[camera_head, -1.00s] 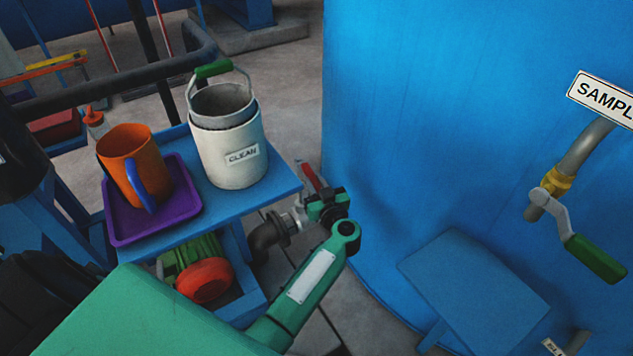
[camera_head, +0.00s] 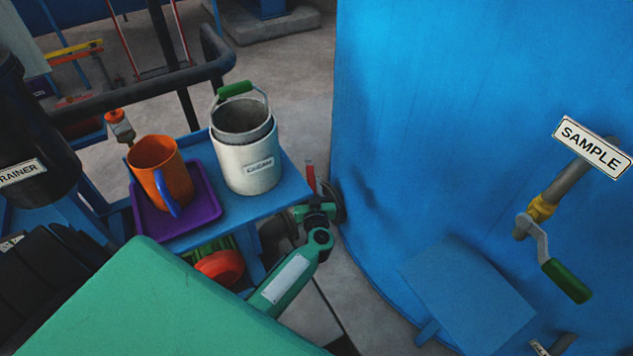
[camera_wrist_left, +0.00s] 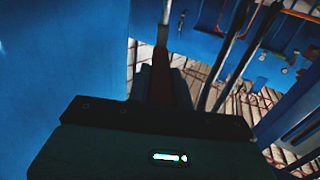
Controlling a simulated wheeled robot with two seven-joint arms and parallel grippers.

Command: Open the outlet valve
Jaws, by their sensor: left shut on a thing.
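The outlet valve's red lever (camera_head: 311,178) shows low beside the big blue tank, next to the side table. My left gripper (camera_head: 318,206), on the green arm, is at the lever's lower end and hides the valve body. In the left wrist view the red lever (camera_wrist_left: 161,76) stands between the dark fingers, and my left gripper (camera_wrist_left: 165,88) is shut on it. My right gripper is not in view.
A blue table (camera_head: 287,190) holds a white pail (camera_head: 245,165) and a purple tray (camera_head: 207,205) with an orange mug (camera_head: 160,168). The blue tank (camera_head: 430,130) closes off the right. A sample valve with a green handle (camera_head: 567,281) sticks out there.

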